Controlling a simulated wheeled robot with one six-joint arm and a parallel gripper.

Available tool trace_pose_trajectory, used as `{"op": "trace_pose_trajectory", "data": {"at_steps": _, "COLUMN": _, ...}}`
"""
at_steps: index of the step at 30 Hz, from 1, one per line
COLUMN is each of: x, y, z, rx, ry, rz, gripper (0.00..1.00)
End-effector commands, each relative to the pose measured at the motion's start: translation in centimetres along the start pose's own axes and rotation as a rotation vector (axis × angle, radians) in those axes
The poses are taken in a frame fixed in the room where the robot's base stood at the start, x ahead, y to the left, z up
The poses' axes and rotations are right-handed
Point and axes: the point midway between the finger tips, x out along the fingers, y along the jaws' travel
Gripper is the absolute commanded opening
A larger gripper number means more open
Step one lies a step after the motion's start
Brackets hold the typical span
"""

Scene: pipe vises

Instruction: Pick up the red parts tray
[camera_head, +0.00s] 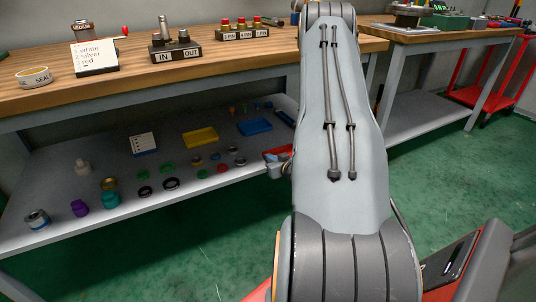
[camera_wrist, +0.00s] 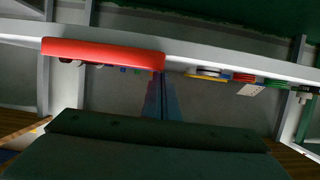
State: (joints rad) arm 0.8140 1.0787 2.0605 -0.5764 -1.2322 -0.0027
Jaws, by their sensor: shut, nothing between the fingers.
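The red parts tray (camera_wrist: 103,53) shows in the wrist view as a long red bar at the upper left, seen edge-on along the lower shelf. In the head view, a small red piece that looks like the tray (camera_head: 276,154) shows on the shelf, left of my arm, and the rest is hidden. My gripper (camera_wrist: 162,77) is shut and empty. In the wrist view its fingertips are close to the right end of the tray; I cannot tell whether they touch it. In the head view my arm hides most of the gripper.
The lower shelf (camera_head: 60,200) holds a yellow tray (camera_head: 200,138), a blue tray (camera_head: 254,127) and several small rings and fittings. The wooden bench top (camera_head: 130,85) above carries labelled blocks. Open green floor (camera_head: 440,170) lies to the right.

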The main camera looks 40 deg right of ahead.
Motion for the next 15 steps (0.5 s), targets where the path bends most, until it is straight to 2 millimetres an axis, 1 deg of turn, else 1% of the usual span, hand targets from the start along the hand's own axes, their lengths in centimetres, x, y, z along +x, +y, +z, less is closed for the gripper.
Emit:
{"op": "trace_pose_trajectory", "data": {"at_steps": 1, "x": -0.3, "y": -0.4, "z": 1.4, "rx": 0.009, "ry": -0.029, "rz": -0.003, "gripper": 0.0}}
{"op": "trace_pose_trajectory", "data": {"at_steps": 6, "x": -0.3, "y": -0.4, "z": 1.4, "rx": 0.01, "ry": -0.029, "rz": -0.004, "gripper": 0.0}}
{"op": "trace_pose_trajectory", "data": {"at_steps": 8, "x": -0.3, "y": -0.5, "z": 1.2, "rx": 0.009, "ry": -0.029, "rz": -0.004, "gripper": 0.0}}
{"op": "trace_pose_trajectory", "data": {"at_steps": 12, "x": -0.8, "y": -0.5, "z": 0.1, "rx": 0.009, "ry": -0.029, "rz": -0.005, "gripper": 0.0}}
{"op": "trace_pose_trajectory", "data": {"at_steps": 15, "x": -0.8, "y": -0.5, "z": -0.2, "rx": 0.008, "ry": -0.027, "rz": -0.005, "gripper": 0.0}}
